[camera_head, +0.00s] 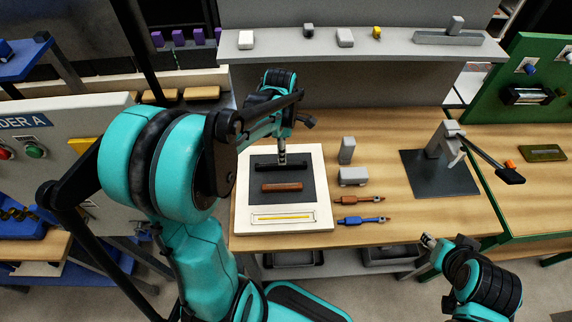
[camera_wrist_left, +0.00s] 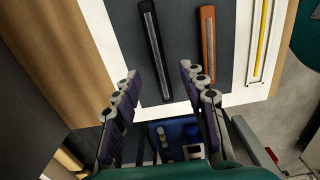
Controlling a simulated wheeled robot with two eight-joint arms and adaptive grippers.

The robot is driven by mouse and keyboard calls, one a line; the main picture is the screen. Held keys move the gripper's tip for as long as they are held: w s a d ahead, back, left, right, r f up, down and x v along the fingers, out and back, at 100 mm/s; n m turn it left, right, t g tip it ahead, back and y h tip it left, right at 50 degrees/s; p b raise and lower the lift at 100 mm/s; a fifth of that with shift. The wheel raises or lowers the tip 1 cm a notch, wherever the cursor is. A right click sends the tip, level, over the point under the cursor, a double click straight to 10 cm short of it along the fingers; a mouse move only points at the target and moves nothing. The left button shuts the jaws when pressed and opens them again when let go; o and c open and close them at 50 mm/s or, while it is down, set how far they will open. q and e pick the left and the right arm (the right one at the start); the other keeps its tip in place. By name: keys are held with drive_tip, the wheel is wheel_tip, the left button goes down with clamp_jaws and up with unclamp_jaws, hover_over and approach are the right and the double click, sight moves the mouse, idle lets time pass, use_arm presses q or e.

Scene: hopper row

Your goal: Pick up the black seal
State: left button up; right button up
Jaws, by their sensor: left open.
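The black seal (camera_head: 265,167) is a thin dark bar lying on a dark grey pad (camera_head: 300,187) inside a white tray (camera_head: 242,205). In the left wrist view the seal (camera_wrist_left: 152,45) shows a grey strip along its length. My left gripper (camera_head: 283,158) is over the seal in the head view. In its wrist view the left gripper (camera_wrist_left: 160,72) is open and empty, with one finger to each side of the seal's near end; the height above it is hard to tell. My right gripper (camera_head: 430,241) is at the lower right, away from the tray; its jaws are too small to read.
A brown bar (camera_head: 282,187) lies parallel to the seal, close by. A yellow strip (camera_head: 283,217) lies in the tray's front slot.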

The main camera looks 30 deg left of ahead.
sight(281, 166)
use_arm(q)
wheel_tip(281, 166, down, 7)
drive_tip(key=b, duration=0.3)
drive_tip(key=shift+w+a, duration=0.1)
drive_tip(key=shift+a, duration=0.05)
clamp_jaws()
